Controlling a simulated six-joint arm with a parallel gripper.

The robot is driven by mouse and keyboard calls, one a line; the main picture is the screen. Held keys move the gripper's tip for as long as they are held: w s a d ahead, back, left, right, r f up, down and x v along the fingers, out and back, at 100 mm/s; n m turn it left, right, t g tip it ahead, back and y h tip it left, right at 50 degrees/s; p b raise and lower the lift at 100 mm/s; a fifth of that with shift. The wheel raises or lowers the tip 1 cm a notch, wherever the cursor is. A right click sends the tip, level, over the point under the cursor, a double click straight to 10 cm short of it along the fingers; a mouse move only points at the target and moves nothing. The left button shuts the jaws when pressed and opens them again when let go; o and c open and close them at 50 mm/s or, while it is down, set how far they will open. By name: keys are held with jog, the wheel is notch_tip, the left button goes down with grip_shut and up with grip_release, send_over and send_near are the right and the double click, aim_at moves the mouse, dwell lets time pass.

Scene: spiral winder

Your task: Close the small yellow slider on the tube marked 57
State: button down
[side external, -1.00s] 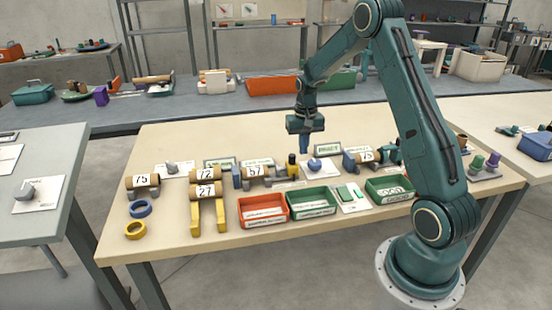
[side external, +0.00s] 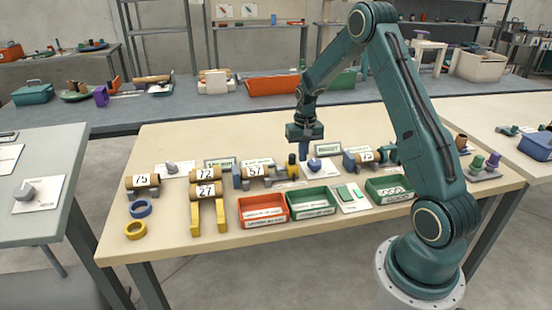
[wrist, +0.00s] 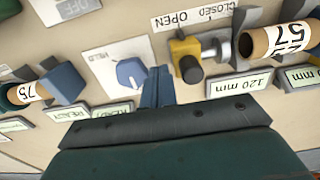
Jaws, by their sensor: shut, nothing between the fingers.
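The small yellow slider (wrist: 187,58) with a dark knob sits on a rail next to the tube marked 57 (wrist: 275,42) in the wrist view. It lies below the word OPEN on the label strip (wrist: 195,18), apart from the tube's end. In the side view the slider (side external: 292,166) stands at the right of the tube marked 57 (side external: 257,171). My gripper (side external: 303,154) is shut and empty, just to the right of the slider and above the table. Its fingers (wrist: 158,86) show left of the slider in the wrist view, apart from it.
A blue knob on a white card (wrist: 130,72) lies beside my fingers. The tube marked 75 (side external: 366,156) stands to the right. A red bin (side external: 263,222) and a green bin (side external: 312,212) stand in front.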

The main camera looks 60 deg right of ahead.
aim_at(293, 155)
jog(key=shift+f, duration=0.2)
jog(key=shift+w+a, duration=1.75)
jog(key=shift+a, duration=0.05)
dwell(3.0)
jog(key=shift+s+d, duration=0.5)
jog(key=shift+d, duration=0.05)
dwell(0.4)
jog(key=shift+r, duration=0.1)
jog(key=shift+r, duration=3.4)
